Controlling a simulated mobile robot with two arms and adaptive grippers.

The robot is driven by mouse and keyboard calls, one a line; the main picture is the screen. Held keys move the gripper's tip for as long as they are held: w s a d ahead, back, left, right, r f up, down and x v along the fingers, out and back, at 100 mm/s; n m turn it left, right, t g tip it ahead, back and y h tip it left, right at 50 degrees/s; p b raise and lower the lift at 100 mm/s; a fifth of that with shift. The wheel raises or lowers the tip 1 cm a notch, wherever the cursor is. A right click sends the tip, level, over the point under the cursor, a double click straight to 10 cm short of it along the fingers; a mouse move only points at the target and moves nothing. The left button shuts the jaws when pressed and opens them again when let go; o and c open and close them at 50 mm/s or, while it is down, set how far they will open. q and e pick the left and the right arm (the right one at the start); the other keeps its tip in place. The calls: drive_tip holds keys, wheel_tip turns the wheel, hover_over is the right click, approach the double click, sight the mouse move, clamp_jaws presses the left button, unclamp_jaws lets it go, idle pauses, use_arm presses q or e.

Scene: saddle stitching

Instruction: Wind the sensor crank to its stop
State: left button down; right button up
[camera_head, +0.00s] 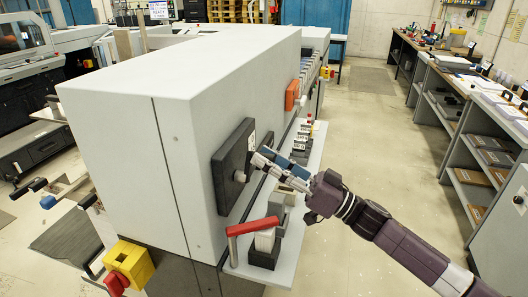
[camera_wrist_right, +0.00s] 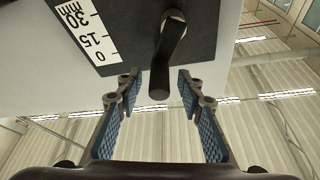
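The sensor crank (camera_wrist_right: 170,45) is a dark arm with a rounded handle end, on a black plate (camera_wrist_right: 105,12) with a white scale (camera_wrist_right: 88,28) marked 0, 15, 30 mm. In the head view, the black plate (camera_head: 228,165) is on the light grey machine's right side, with a round knob low on its face. My right gripper (camera_head: 263,157) reaches the plate from the right. In the right wrist view, my right gripper (camera_wrist_right: 158,84) is open; the handle end shows between its blue-padded fingers, with a gap on each side. Contact is not visible. My left gripper is out of view.
A red-handled lever (camera_head: 252,227) stands below the plate on a white ledge (camera_head: 285,262). An orange box (camera_head: 292,95) sits farther along the machine side. A yellow and red switch (camera_head: 128,265) is at the near corner. The floor aisle (camera_head: 375,140) at right is clear.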

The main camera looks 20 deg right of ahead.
drive_tip(key=shift+w+a+r, duration=0.15)
drive_tip(key=shift+w+a, duration=0.2)
drive_tip(key=shift+w, duration=0.05)
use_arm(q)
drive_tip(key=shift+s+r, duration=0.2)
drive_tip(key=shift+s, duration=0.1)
use_arm(e)
clamp_jaws()
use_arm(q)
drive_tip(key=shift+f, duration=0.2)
use_arm(e)
drive_tip(key=shift+s+n, duration=0.15)
drive_tip(key=shift+n, duration=0.15)
